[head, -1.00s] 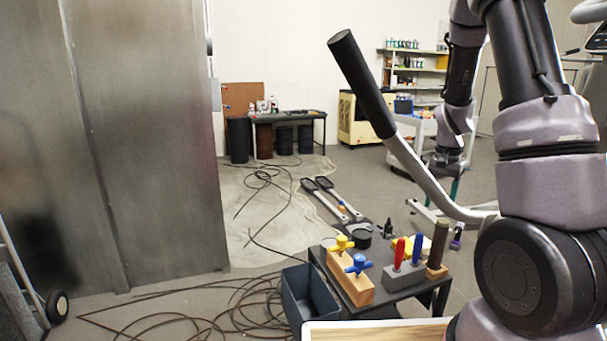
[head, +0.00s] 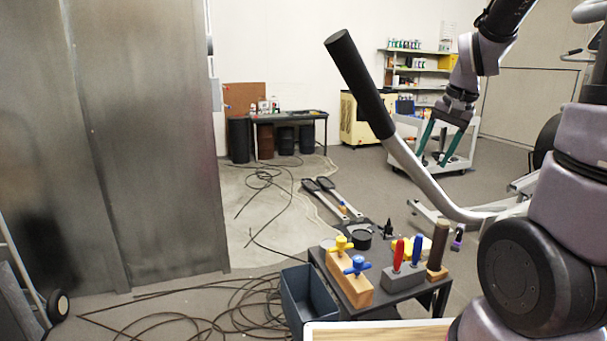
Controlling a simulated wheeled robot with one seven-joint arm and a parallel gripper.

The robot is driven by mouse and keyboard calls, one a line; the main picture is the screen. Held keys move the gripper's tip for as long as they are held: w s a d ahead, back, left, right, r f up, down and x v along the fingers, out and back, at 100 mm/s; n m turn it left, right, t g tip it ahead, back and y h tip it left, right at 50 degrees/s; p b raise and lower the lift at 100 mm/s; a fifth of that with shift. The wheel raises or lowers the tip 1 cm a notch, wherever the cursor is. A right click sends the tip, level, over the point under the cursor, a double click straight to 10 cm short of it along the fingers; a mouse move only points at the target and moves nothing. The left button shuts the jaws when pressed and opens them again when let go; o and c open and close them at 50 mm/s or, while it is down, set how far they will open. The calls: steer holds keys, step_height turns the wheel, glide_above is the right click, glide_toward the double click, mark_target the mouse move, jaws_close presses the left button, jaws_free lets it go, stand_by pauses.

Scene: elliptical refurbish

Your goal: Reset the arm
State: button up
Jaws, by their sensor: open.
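My gripper (head: 432,162) hangs at the upper right of the head view, pointing down, with two teal fingers spread apart. Nothing shows between the fingers. My arm comes down to it from the top edge, and its lower links fill the right side. A silver bar with a black grip (head: 360,83) stands in the foreground, to the left of the gripper in the picture. A white cart (head: 463,160) shows behind the fingers.
A low black table (head: 404,294) holds a wooden block with yellow and blue knobs (head: 349,275) and a grey block with red and blue handles (head: 403,276). A dark bin (head: 308,298) stands beside it. Cables (head: 215,317) lie on the floor. A metal cabinet (head: 140,150) fills the left.

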steer(key=s+a+r+n+t, duration=0.1)
steer(key=s+a+r+t, duration=0.1)
steer(key=s+r, duration=0.3)
steer(key=s+a+r+n+t, duration=0.1)
steer(key=s+a+r, duration=0.3)
steer(key=s, duration=0.5)
step_height(320, 180, up, 2)
steer(key=shift+r+n+t, duration=0.1)
steer(key=shift+n+t, duration=0.2)
steer(key=shift+t, duration=0.2)
